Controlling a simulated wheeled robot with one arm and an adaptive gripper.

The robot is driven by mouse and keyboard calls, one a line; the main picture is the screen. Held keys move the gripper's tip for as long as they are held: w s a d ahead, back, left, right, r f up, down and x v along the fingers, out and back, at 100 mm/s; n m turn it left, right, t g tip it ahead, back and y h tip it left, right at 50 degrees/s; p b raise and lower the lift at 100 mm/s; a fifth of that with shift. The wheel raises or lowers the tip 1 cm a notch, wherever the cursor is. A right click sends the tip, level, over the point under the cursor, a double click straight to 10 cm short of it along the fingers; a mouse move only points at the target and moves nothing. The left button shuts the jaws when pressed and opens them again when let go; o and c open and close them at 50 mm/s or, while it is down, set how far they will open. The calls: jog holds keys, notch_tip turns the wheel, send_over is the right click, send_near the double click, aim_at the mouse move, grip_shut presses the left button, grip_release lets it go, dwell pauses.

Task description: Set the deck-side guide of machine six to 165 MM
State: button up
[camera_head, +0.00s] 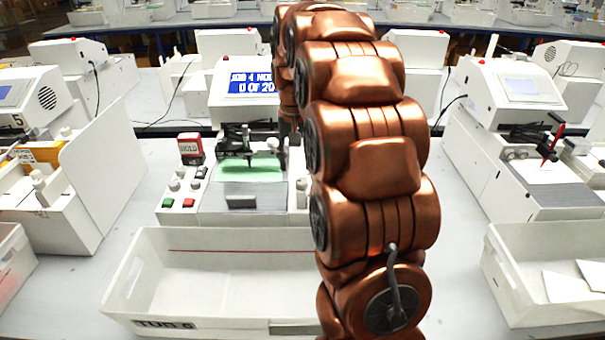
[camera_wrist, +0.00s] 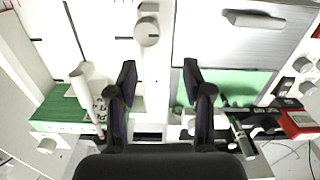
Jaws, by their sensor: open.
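Machine six (camera_head: 222,215) stands in the middle of the head view, behind a tub labelled six; its display (camera_head: 252,84) shows a job count. In the wrist view a round white knob (camera_wrist: 147,32) sits on a narrow white strip beside the grey deck (camera_wrist: 225,45). A second white knobbed piece (camera_wrist: 84,82) stands farther left by a green stack (camera_wrist: 62,112). I cannot tell for sure which is the deck-side guide, and no setting is readable. My gripper (camera_wrist: 158,72) is open and empty, its dark fingertips apart below the round knob in the picture. My arm hides it in the head view.
The white tub (camera_head: 215,285) stands in front of the machine. A red stamp-like box (camera_head: 190,148) and several buttons are at the machine's left; the box is at right in the wrist view (camera_wrist: 299,123). A handle (camera_wrist: 253,18) rises from the deck. Similar machines stand either side.

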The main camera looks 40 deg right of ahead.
aim_at(302, 173)
jog(key=d, duration=0.1)
jog(key=w+d, duration=0.1)
jog(key=d, duration=0.1)
jog(key=shift+w+d+m, duration=0.1)
jog(key=shift+w+m, duration=0.2)
jog(key=shift+d+f, duration=0.1)
jog(key=shift+f, duration=0.05)
jog(key=shift+f+p, duration=1.45)
jog(key=shift+f, duration=2.35)
grip_shut()
